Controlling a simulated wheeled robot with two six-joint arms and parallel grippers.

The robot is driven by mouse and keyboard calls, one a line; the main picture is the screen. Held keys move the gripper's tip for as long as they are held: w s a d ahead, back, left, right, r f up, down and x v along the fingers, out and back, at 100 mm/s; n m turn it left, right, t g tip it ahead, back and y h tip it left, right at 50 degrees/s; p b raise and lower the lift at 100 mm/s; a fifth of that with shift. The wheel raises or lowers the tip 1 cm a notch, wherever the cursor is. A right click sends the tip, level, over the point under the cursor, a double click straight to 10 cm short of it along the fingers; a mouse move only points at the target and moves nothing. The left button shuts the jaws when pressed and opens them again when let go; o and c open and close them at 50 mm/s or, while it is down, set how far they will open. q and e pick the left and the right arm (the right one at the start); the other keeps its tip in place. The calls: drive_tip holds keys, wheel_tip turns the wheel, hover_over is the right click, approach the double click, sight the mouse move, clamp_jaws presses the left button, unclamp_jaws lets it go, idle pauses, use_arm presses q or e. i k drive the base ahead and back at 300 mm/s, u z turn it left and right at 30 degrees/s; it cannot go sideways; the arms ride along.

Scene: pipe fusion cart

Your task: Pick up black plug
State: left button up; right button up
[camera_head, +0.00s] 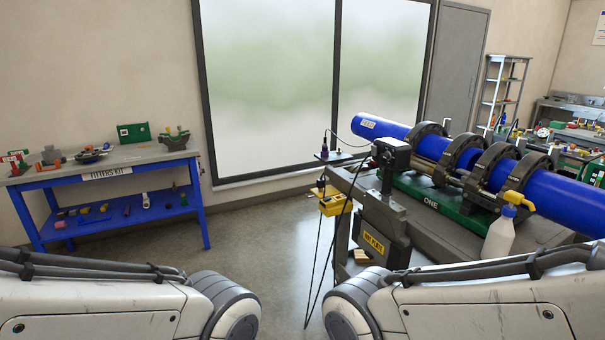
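A small dark upright piece that looks like the black plug (324,149) stands on a small plate (332,156) at the left end of the cart. A thin black cable arches from it toward the machine. It is too small to make out in detail. Another small dark piece (320,184) sits at the yellow box (331,203) below, where black cables (317,250) hang down to the floor. My two white arm links fill the bottom of the view. Neither gripper shows.
A blue fitters' bench (120,229) stands left. Open floor (265,250) lies between.

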sight(320, 184)
drive_tip(key=z, duration=0.1)
drive_tip(key=i, duration=1.3)
drive_tip(key=u, duration=0.55)
drive_tip(key=i, duration=0.95)
drive_tip(key=u, duration=0.35)
drive_tip(key=i, duration=0.9)
drive_tip(key=z, duration=0.8)
drive_tip(key=i, duration=0.7)
drive_tip(key=z, duration=0.45)
